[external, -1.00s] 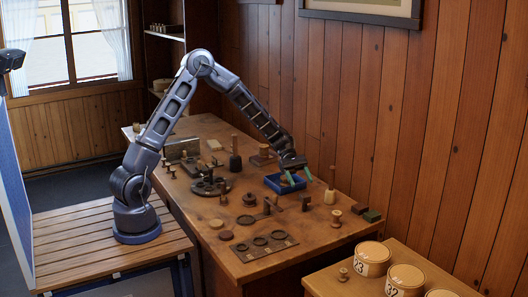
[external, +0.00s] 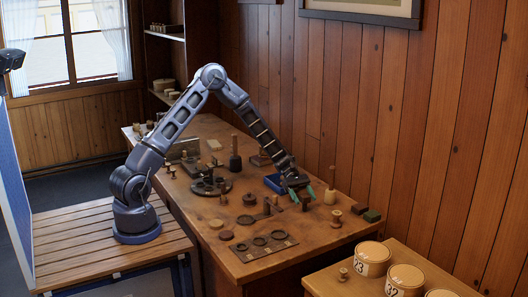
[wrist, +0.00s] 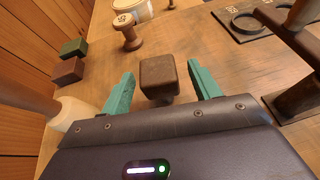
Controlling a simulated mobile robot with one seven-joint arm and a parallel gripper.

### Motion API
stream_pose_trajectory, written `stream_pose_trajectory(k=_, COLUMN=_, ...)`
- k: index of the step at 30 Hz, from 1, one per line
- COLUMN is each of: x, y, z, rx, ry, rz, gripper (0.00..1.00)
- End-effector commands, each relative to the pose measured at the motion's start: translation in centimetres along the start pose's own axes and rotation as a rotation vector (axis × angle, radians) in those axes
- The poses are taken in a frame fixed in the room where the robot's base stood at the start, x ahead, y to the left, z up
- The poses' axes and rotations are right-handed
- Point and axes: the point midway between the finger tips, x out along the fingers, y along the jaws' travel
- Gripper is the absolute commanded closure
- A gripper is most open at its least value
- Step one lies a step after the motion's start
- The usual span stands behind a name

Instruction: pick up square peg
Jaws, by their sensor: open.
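The square peg (wrist: 159,76) is a dark brown block with a square top, standing on the table. In the wrist view it shows between the two green fingers of my gripper (wrist: 160,84), with a gap on each side. In the external view my gripper (external: 303,194) is low over the table beside the blue tray, fingers apart. The peg (external: 305,204) shows there only as a small dark shape under the fingers. Its lower part is mostly hidden in the wrist view.
A wooden spool (wrist: 127,30) stands beyond the peg, with green (wrist: 74,47) and brown (wrist: 67,71) blocks to its left. A pale-based upright handle (external: 331,190) is close to my gripper. The blue tray (external: 273,183) is behind. A board with round recesses (external: 262,247) lies nearer the front.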

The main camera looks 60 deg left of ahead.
Motion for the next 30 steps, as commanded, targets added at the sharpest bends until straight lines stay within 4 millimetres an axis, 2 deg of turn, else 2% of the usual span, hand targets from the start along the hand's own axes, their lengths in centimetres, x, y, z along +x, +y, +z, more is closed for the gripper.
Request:
stream_pose_trajectory(k=3, x=1.9, y=0.0, z=-0.2, rx=0.001, ry=0.0, rz=-0.002, gripper=0.38)
stream_pose_trajectory(k=6, x=2.8, y=0.0, z=-0.2, rx=0.001, ry=0.0, rz=-0.001, gripper=0.38)
stream_pose_trajectory(k=14, x=3.1, y=0.0, z=-0.2, rx=0.0, ry=0.001, rz=0.001, gripper=0.38)
stream_pose_trajectory(k=21, x=3.1, y=0.0, z=-0.2, rx=0.0, ry=0.001, rz=0.0, gripper=0.85)
stream_pose_trajectory(k=30, x=3.0, y=0.0, z=-0.1, rx=0.001, ry=0.001, rz=0.001, gripper=0.86)
